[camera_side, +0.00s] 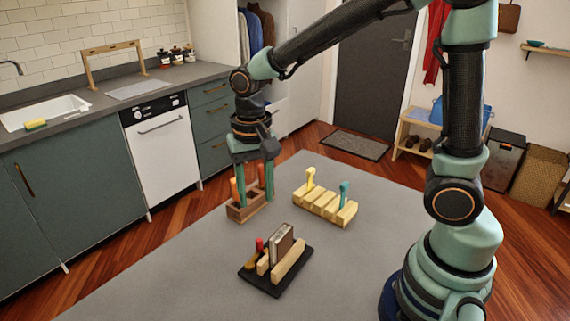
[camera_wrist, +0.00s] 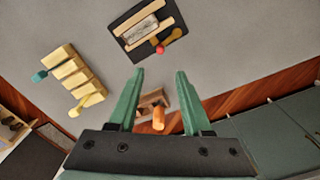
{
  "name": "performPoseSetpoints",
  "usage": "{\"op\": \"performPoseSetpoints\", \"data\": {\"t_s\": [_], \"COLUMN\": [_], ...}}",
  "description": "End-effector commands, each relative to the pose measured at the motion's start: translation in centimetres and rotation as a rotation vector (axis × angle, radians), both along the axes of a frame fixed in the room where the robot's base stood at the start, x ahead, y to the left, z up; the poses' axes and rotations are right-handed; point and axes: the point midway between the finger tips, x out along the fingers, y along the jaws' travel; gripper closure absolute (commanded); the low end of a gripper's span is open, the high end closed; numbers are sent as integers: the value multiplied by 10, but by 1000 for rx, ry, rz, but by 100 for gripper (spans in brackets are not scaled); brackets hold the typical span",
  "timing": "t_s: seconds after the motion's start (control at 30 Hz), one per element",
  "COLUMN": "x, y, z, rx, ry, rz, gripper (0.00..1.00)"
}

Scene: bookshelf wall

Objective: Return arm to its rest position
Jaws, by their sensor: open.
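My gripper (camera_side: 256,198) points down over a small brown wooden holder (camera_side: 240,215) at the left of the grey table. Its two green fingers are apart, and they also show in the wrist view (camera_wrist: 160,73). Orange handles (camera_side: 234,191) stand upright in the holder, close to the fingers. In the wrist view an orange handle (camera_wrist: 158,121) shows between the fingers, with part of the holder (camera_wrist: 151,98) beyond it. The fingers do not appear closed on anything. The holder is partly hidden by the fingers.
A pale yellow slotted rack (camera_side: 325,205) with a yellow and a teal piece stands right of the holder. A black-based rack (camera_side: 275,277) with a book and a red-tipped piece is nearer the front. The grey table (camera_side: 190,275) is bare at front left.

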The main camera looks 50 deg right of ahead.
Motion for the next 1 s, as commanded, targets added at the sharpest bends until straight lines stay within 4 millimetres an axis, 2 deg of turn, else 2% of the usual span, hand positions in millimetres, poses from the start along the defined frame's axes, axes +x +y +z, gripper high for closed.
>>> {"op": "performPoseSetpoints", "data": {"t_s": [0.17, 0.37, 0.6, 0.8, 1.0], "x": [-2, -13, -38, -56, -63], "y": [-4, -24, -51, -67, -73], "z": [6, 39, 74, 88, 92], "rx": [3, 11, -34, -99, -134], "ry": [-21, -142, -325, -435, -478], "rz": [20, 143, 346, 478, 538], "gripper": [51, 51, 51, 51, 51]}}
